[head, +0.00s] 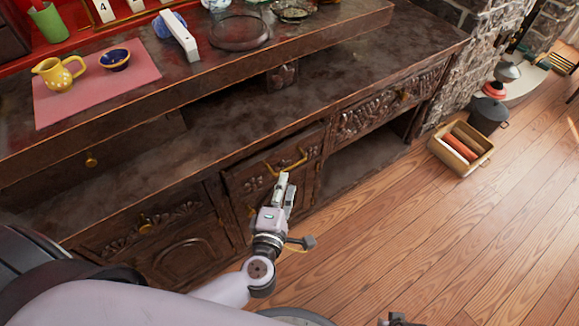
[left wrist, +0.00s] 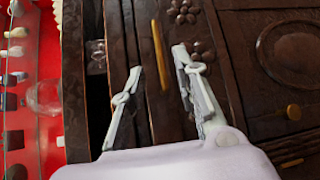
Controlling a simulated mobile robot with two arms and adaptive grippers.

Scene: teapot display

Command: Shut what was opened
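A dark wooden sideboard fills the head view. Its middle drawer (head: 248,180) has a brass bar handle (head: 287,163), which also shows in the left wrist view (left wrist: 160,55). I cannot tell for sure how far that drawer stands out. My left gripper (head: 286,180) is in front of it, just below the handle in the head view. In the left wrist view its two fingers (left wrist: 157,70) are spread and empty, with the handle ahead between them, seemingly untouched. The fingers of my right gripper do not show.
A carved drawer (head: 390,100) is at the right, above an open compartment (head: 362,165). A cupboard door (head: 187,255) is at lower left. A yellow jug (head: 59,75) and blue bowl (head: 115,59) stand on top. A crate (head: 443,158) sits on the otherwise largely clear wooden floor.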

